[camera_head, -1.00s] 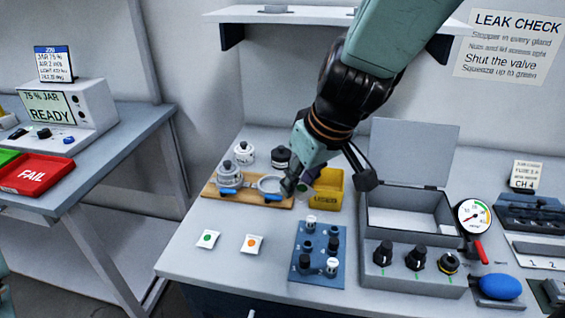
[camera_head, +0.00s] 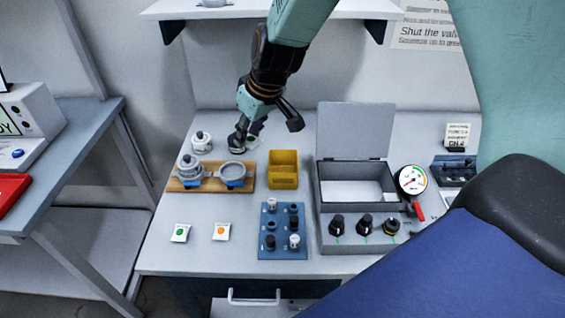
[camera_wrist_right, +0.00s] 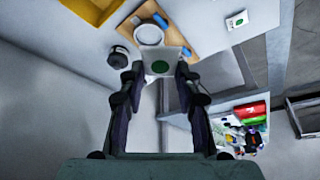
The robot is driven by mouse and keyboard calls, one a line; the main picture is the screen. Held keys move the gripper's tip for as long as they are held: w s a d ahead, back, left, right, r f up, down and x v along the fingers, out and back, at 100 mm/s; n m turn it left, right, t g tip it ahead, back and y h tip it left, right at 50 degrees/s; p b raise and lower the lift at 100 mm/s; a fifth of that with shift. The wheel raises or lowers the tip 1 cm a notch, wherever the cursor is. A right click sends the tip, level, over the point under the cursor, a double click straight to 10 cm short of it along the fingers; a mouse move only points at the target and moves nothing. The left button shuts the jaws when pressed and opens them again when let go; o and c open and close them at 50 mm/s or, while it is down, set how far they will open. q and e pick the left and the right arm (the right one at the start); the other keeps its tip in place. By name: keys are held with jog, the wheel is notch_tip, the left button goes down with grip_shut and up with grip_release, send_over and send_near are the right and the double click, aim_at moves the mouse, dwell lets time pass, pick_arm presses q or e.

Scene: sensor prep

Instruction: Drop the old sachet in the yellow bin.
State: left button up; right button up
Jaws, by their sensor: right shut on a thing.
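My right gripper (camera_head: 247,138) is shut on a white sachet with a green dot (camera_wrist_right: 160,66), which shows between the fingertips in the wrist view. In the head view the sachet is mostly hidden by the fingers. The yellow bin (camera_head: 283,182) stands on the bench, to the right of and nearer than the gripper in the head view. Its edge also shows at the top left of the wrist view (camera_wrist_right: 92,10). The held sachet is outside the bin. My left gripper is not in view.
Two sachets, green-dotted (camera_head: 180,233) and orange-dotted (camera_head: 221,232), lie in front. A blue block (camera_head: 283,248) and an open grey case (camera_head: 357,185) are nearby.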

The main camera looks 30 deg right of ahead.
jog(key=w+d+f+m+p, duration=0.1)
jog(key=w+d+f+p, duration=0.1)
jog(key=d+p, duration=0.35)
jog(key=w+d+f+p, duration=0.1)
jog(key=w+d+p, duration=0.15)
jog(key=d, duration=0.55)
notch_tip(320, 180, down, 6)
jog(key=b, duration=0.4)
jog(key=shift+s+a+h, duration=0.15)
jog(key=shift+a+h, duration=0.1)
jog(key=shift+h, duration=0.05)
jog(key=o, duration=0.5)
jog(key=shift+s, duration=0.15)
jog(key=o, duration=0.4)
